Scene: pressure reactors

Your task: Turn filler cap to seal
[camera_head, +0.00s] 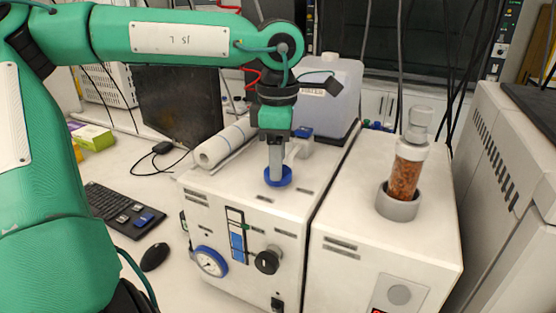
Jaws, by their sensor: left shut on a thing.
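The blue filler cap (278,177) sits on top of the left white reactor unit (225,190). My left gripper (276,164) points straight down from above and is shut on the cap, its fingers touching the cap's middle. The cap's blue rim shows around the fingertips; what lies under it is hidden. My right gripper is not in view.
A second white unit (345,205) on the right holds a glass column (405,170) with orange-brown filling. A keyboard (112,207) and mouse (155,257) lie at left.

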